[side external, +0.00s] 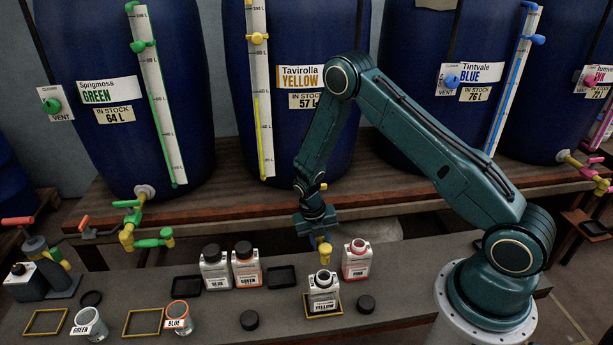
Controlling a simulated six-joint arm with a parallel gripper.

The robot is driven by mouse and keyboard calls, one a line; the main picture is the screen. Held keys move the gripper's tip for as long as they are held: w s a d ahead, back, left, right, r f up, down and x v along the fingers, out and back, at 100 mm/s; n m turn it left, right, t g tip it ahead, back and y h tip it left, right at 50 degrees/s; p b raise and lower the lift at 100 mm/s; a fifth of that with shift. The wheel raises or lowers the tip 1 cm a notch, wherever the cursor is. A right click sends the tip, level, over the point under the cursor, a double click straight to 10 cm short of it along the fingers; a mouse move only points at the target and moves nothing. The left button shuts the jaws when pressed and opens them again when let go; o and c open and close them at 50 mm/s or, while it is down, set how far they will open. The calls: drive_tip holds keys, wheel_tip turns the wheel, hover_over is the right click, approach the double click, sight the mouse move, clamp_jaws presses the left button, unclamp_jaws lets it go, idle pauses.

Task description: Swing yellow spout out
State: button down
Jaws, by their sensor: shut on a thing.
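The yellow spout (324,252) shows at the lower end of my gripper, with its tip pointing down above an open white bottle. My gripper (318,232) is shut on the yellow spout, and its fingers hide the upper part of it. A small yellow fitting (323,187) shows just above the gripper. The blue vat labelled Tavirolla YELLOW (290,30) stands behind; my arm covers part of its front and the tap's joint. The open white bottle (323,286) stands in a yellow-edged frame (311,316) below the spout; its label is hard to read.
A PINK bottle (356,260) stands close right of the spout. Loose dark caps (366,304) lie nearby. Green taps (132,236) jut out at left.

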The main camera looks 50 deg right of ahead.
drive_tip(key=c, duration=1.2)
unclamp_jaws()
drive_tip(key=shift+r, duration=0.1)
wheel_tip(320, 180, up, 13)
drive_tip(key=w+a, duration=0.1)
drive_tip(key=shift+w+a+r, duration=0.2)
drive_tip(key=shift+w+a, duration=0.2)
